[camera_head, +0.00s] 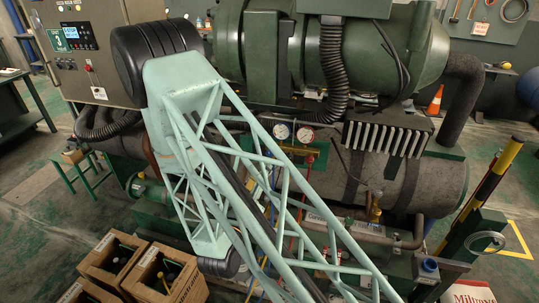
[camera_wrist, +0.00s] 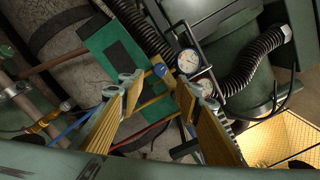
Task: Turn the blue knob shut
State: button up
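The blue knob (camera_wrist: 160,70) shows in the wrist view as a small round blue cap near a yellow-brown part, beside the gauges. My gripper (camera_wrist: 156,88) is open, with its two yellow-padded fingers spread to either side. The knob appears in the gap near the fingertips, with nothing visibly gripped. I cannot tell how far beyond the tips it lies or whether anything touches it. In the head view my pale green lattice arm crosses the middle, and I cannot make out the gripper or the knob there.
Two round gauges (camera_wrist: 188,61) sit just right of the knob; they also show in the head view (camera_head: 281,131). A black corrugated hose (camera_wrist: 253,64) runs close by. A green plate (camera_wrist: 112,58) lies to the left. Open boxes (camera_head: 165,277) stand at the lower left.

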jog(key=shift+x, duration=5.75)
jog(key=shift+c, duration=0.2)
jog(key=c, duration=0.8)
